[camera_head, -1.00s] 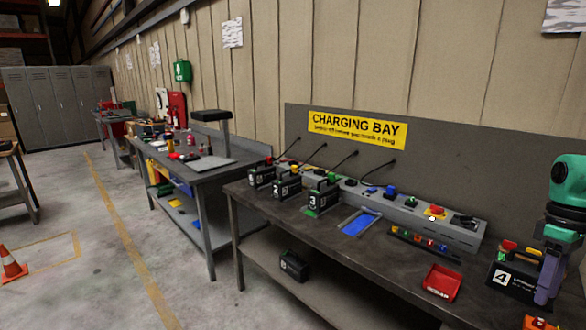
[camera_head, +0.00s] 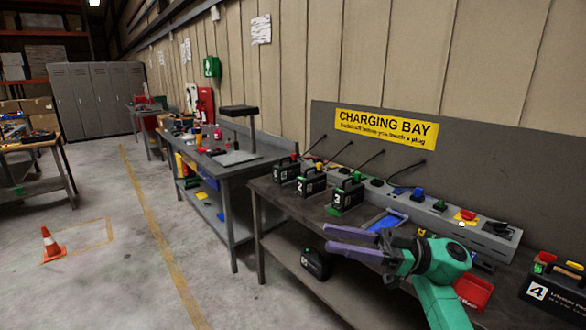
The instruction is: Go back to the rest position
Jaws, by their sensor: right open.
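My right gripper (camera_head: 340,244) has purple-grey fingers held apart and empty. It hangs in front of the charging bench (camera_head: 268,192), over its front edge, pointing left. Its green wrist and arm (camera_head: 440,262) come in from the bottom right and hide part of the bench top. Black batteries 2 (camera_head: 312,182) and 3 (camera_head: 348,194), and one more to their left, stand upright on the bench beyond the gripper. Battery 4 (camera_head: 552,290) stands at the right end. My left gripper is not in view.
A red tray (camera_head: 473,290) lies partly behind my arm. A blue tray (camera_head: 387,220) lies by the charging strip (camera_head: 440,216). A battery (camera_head: 315,262) rests on the lower shelf. An orange cone (camera_head: 51,246) stands on the floor at left. The floor between is clear.

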